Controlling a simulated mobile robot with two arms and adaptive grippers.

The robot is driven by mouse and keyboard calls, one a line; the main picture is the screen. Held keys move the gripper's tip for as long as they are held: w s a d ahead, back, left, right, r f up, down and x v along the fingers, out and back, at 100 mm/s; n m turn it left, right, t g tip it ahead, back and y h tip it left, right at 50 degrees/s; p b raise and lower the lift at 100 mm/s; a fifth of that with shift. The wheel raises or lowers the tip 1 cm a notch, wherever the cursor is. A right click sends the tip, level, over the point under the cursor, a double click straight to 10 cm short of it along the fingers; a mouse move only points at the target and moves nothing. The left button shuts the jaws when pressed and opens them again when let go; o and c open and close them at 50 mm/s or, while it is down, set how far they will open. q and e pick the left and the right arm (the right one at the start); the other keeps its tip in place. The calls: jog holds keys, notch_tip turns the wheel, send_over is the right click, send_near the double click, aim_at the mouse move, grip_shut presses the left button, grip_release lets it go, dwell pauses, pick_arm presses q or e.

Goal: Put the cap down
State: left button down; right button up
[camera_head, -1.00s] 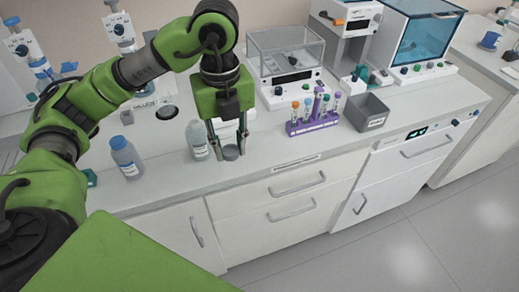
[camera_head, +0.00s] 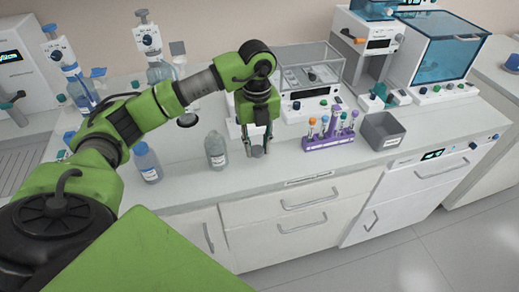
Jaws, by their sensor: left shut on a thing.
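My left gripper (camera_head: 257,147) points down over the white bench, right of a clear bottle (camera_head: 216,154) and left of the purple tube rack. It is shut on a small grey cap (camera_head: 257,152) between its fingertips. The fingers partly hide the cap. The cap is close to the bench top (camera_head: 285,168); I cannot tell whether it touches. My right gripper is not in view.
A purple rack (camera_head: 329,142) with several tubes and a grey bin (camera_head: 383,132) stand to the right. A blue-capped bottle (camera_head: 147,164) stands to the left. A balance (camera_head: 307,82) is behind. The bench in front of the gripper is clear.

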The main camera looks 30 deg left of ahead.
aim_at(259, 161)
pick_arm(q)
jog(key=shift+w+a+f, duration=0.15)
jog(key=shift+w+f, duration=0.3)
jog(key=shift+f, duration=0.1)
jog(key=shift+w+a+f, duration=0.15)
jog(key=shift+w+f, duration=0.25)
jog(key=shift+f, duration=0.15)
notch_tip(259, 161, down, 3)
jog(key=shift+w+p, duration=0.1)
jog(key=shift+p, duration=1)
jog(key=shift+f, duration=0.15)
jog(key=shift+f, duration=0.1)
jog(key=shift+f+b, duration=0.15)
jog(key=shift+b, duration=0.15)
jog(key=c, duration=1.7)
grip_release()
jog(key=shift+r, duration=0.2)
